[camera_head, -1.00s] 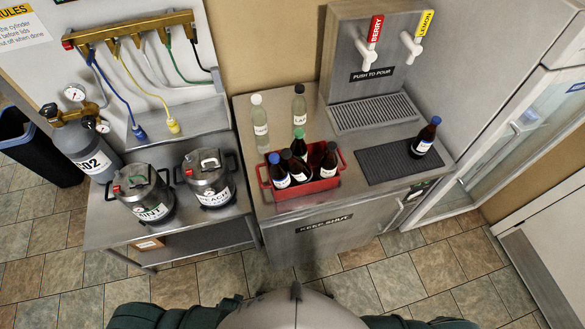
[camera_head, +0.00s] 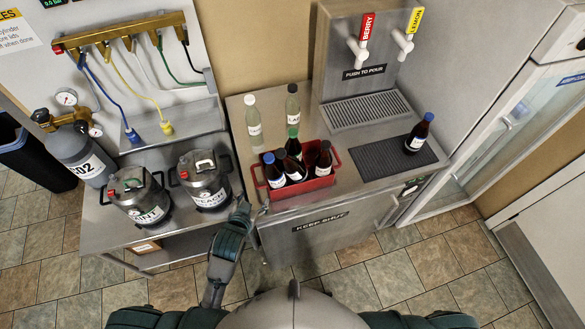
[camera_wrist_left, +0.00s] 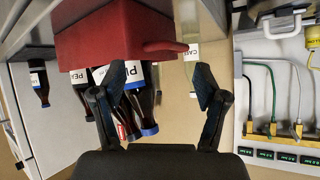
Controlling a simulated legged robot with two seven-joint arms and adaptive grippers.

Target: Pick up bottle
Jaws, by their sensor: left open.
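Several dark bottles stand in a red crate (camera_head: 320,183) on the steel counter; one has a blue cap (camera_head: 273,170), one a green cap (camera_head: 293,146). Two pale bottles (camera_head: 254,122) (camera_head: 292,104) stand behind it. Another dark blue-capped bottle (camera_head: 418,136) stands on the dark mat at right. My left gripper (camera_head: 252,208) is open and empty at the counter's front left edge, short of the crate. The left wrist view is upside down; the crate (camera_wrist_left: 110,38) and a blue-capped bottle (camera_wrist_left: 143,103) show beyond the open fingers. My right gripper is out of view.
Two steel kegs (camera_head: 205,180) (camera_head: 138,196) stand on the lower bench at left, close to my left arm. The counter front right of the crate is clear.

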